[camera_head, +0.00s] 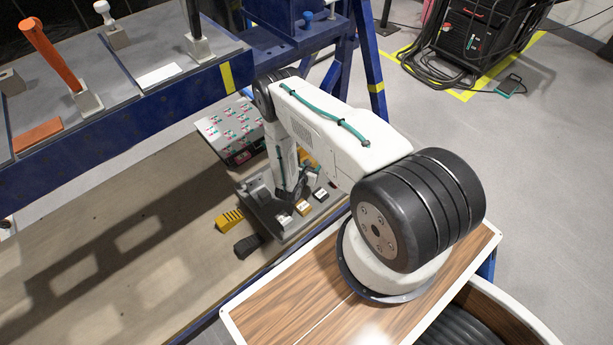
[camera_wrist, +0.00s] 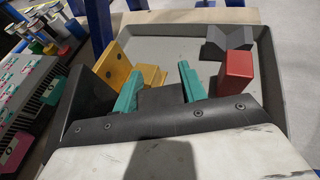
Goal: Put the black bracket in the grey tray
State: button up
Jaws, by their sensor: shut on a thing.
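My gripper (camera_wrist: 160,80) has two teal fingers in the wrist view, shut on a dark piece (camera_wrist: 161,98) that looks like the black bracket. Only a small part of it shows between the fingers; the rest is hidden by the gripper body. The grey tray (camera_wrist: 276,80) lies below and beyond the fingers in the wrist view. In the head view my gripper (camera_head: 287,193) points down over the grey tray (camera_head: 292,232), and the held piece cannot be made out there. I cannot tell whether the piece touches the tray floor.
A yellow bracket (camera_wrist: 119,66), a red block (camera_wrist: 236,72) and a dark grey notched block (camera_wrist: 229,38) are in the tray close to the fingers. A button panel (camera_head: 232,127) stands beside the tray. Yellow (camera_head: 230,219) and black (camera_head: 247,246) pieces lie outside its left edge.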

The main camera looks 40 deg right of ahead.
jog(key=shift+w+a+f, duration=0.1)
jog(key=shift+a+f, duration=0.05)
jog(key=shift+f, duration=0.35)
jog(key=shift+w+a+f, duration=0.1)
jog(key=shift+a+f, duration=0.05)
jog(key=shift+f, duration=2.35)
jog(key=shift+f, duration=0.2)
jog(key=o, duration=1.3)
jog(key=shift+s, duration=0.1)
jog(key=shift+r, duration=0.15)
jog(key=shift+s+a+r, duration=0.1)
jog(key=shift+a+r, duration=0.05)
jog(key=shift+a, duration=0.15)
jog(key=v, duration=1.1)
jog(key=shift+s+a, duration=0.15)
